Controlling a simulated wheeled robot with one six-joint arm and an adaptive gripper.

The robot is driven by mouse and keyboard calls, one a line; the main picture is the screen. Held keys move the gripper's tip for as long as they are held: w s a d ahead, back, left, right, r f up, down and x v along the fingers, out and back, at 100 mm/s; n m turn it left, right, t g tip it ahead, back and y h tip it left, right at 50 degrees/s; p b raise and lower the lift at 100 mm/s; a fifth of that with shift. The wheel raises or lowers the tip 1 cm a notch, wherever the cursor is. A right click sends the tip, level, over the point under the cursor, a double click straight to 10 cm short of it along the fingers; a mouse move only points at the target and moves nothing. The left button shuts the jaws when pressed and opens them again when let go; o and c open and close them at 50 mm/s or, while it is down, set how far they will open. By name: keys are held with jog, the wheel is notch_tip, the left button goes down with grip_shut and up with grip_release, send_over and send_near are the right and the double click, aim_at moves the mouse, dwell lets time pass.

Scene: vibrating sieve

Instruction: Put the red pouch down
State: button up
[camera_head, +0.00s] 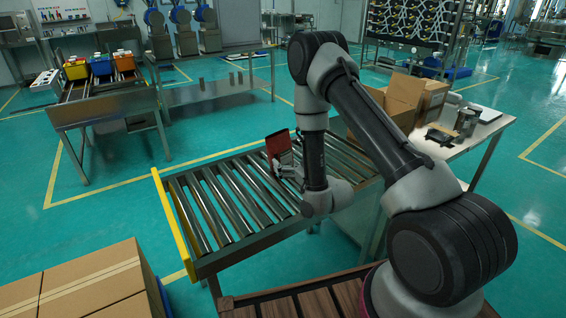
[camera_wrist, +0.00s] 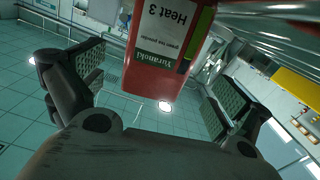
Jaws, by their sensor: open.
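The red pouch (camera_head: 280,148) is upright and slightly tilted over the roller conveyor (camera_head: 176,218), near its far edge. My gripper (camera_head: 287,172) is right beside it. In the wrist view the pouch (camera_wrist: 160,62) hangs in from the top with upside-down print and a dark label. It lies between the two spread fingers of my gripper (camera_wrist: 155,82), with a gap on each side. The gripper is open. I cannot tell whether the pouch rests on the rollers; its lower part is partly hidden by the gripper in the head view.
The conveyor has a yellow end rail (camera_head: 173,226) at left. Cardboard boxes stand at lower left (camera_head: 85,285) and behind my arm (camera_head: 405,95). A side table (camera_head: 480,130) holds small equipment. Another conveyor (camera_head: 105,105) at upper left carries coloured bins. The rollers left of the pouch are clear.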

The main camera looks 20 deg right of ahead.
aim_at(283, 151)
jog(key=x, duration=0.7)
jog(key=shift+w+f, duration=0.1)
jog(key=shift+w, duration=0.1)
jog(key=c, duration=1)
